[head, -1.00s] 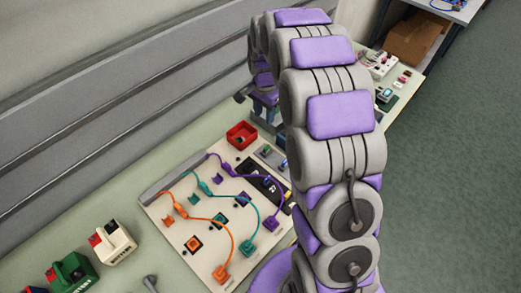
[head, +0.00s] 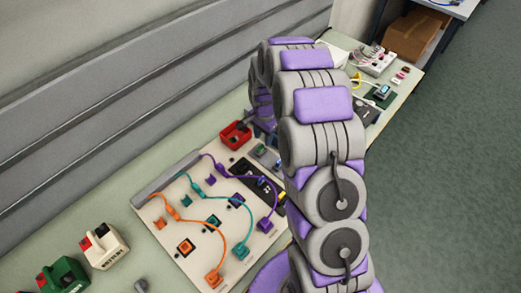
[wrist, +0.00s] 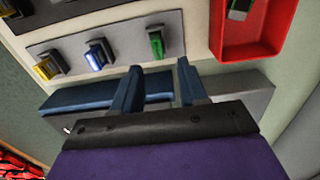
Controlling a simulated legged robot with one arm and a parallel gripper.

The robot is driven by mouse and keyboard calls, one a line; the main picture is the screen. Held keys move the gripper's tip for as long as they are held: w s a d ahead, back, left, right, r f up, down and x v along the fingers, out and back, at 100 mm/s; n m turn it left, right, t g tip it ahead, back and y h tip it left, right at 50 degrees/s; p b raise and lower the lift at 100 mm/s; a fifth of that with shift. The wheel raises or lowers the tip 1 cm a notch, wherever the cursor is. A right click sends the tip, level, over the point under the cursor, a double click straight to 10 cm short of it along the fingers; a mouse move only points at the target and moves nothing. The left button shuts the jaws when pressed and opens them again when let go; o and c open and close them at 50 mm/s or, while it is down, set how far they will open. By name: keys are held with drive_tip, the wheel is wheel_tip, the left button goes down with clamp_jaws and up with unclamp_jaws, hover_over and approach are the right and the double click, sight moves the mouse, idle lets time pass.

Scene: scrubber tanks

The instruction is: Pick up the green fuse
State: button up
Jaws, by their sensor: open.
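The green fuse (wrist: 156,43) stands upright in a holder at the right end of a grey strip (wrist: 125,32) in the wrist view. My gripper (wrist: 158,80) is open and empty, its two blue fingers apart. The fuse appears just beyond the fingertips, roughly in line with the gap between them, and not between them. In the head view my arm largely hides the gripper; the strip (head: 262,153) is partly visible beside it.
A blue-white fuse (wrist: 95,58) and a yellow fuse (wrist: 47,67) stand left of the green one. In the head view, a board with coloured cables (head: 165,235) lies nearby.

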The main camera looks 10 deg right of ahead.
sight(261, 146)
drive_tip(key=shift+s+d+f+b, duration=0.1)
drive_tip(key=shift+s+f+b, duration=0.1)
drive_tip(key=shift+f, duration=0.4)
drive_tip(key=shift+s+d+f+b, duration=0.1)
drive_tip(key=shift+s+f, duration=0.1)
drive_tip(key=shift+f, duration=0.35)
drive_tip(key=a+f, duration=0.2)
drive_tip(key=shift+f, duration=0.3)
drive_tip(key=shift+a+r, duration=0.1)
drive_tip(key=shift+a, duration=0.2)
drive_tip(key=shift+d, duration=1.05)
drive_tip(key=c, duration=0.6)
drive_tip(key=shift+c, duration=0.8)
drive_tip(key=shift+a, duration=0.45)
clamp_jaws()
